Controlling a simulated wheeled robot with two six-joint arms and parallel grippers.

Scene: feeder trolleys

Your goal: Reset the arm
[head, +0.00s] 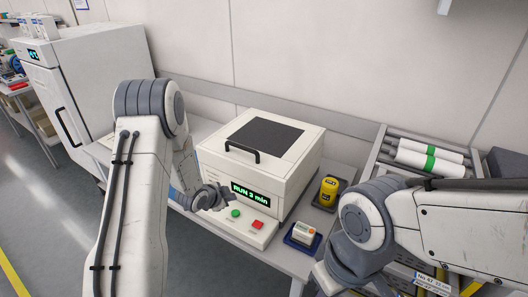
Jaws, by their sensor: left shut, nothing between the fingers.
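My left arm (130,210) rises from the bottom left and bends down at its grey joint. My right arm (465,225) comes in from the right and bends down at a grey joint (362,222). My right gripper is not in view.
The machine has a closed lid with a black handle (243,150), and green (236,213) and red (257,225) buttons. A rack with rolls (427,160) is behind my right arm.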

